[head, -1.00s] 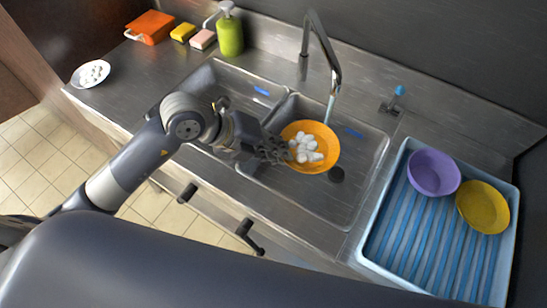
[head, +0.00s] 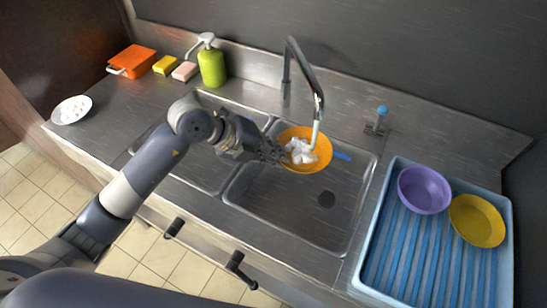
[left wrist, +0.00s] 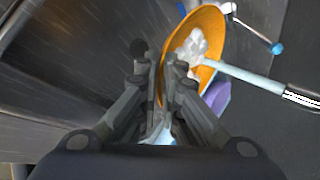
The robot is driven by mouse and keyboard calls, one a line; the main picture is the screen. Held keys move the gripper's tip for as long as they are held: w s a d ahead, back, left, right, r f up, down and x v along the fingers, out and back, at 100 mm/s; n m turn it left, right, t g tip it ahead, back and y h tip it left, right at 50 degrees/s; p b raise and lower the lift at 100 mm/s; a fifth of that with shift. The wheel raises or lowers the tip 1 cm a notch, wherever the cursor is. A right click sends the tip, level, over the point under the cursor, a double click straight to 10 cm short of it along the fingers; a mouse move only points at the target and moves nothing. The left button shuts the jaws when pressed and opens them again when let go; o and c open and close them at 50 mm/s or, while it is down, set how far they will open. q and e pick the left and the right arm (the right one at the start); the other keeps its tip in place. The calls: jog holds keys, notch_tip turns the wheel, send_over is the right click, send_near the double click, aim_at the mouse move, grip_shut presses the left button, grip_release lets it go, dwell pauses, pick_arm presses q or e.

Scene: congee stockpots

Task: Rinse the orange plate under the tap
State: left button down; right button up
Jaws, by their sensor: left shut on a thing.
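The orange plate (head: 322,158) is held over the right sink basin, with white foam in its middle. My left gripper (head: 283,153) is shut on the plate's left edge. In the left wrist view the gripper (left wrist: 163,85) grips the rim of the orange plate (left wrist: 211,19), and the white foam shows beside the fingers. The tap (head: 303,70) arches over the plate, and a stream of water (head: 316,134) falls on its right part. The stream also shows in the left wrist view (left wrist: 252,78). My right gripper is not in view.
A blue drying tray (head: 376,258) at right holds a purple bowl (head: 424,190) and a yellow bowl (head: 477,221). A green soap bottle (head: 211,68), pink sponge (head: 185,71), yellow sponge (head: 165,65) and orange box (head: 132,61) stand back left. A white dish (head: 72,109) sits far left.

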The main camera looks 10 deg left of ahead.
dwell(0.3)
pick_arm(q)
jog(key=shift+d, duration=0.15)
jog(key=shift+d, duration=0.5)
jog(key=shift+a, duration=0.25)
jog(key=shift+a, duration=0.4)
jog(key=s+p, duration=0.2)
jog(key=s, duration=0.6)
jog(key=shift+a, duration=0.45)
dwell(1.3)
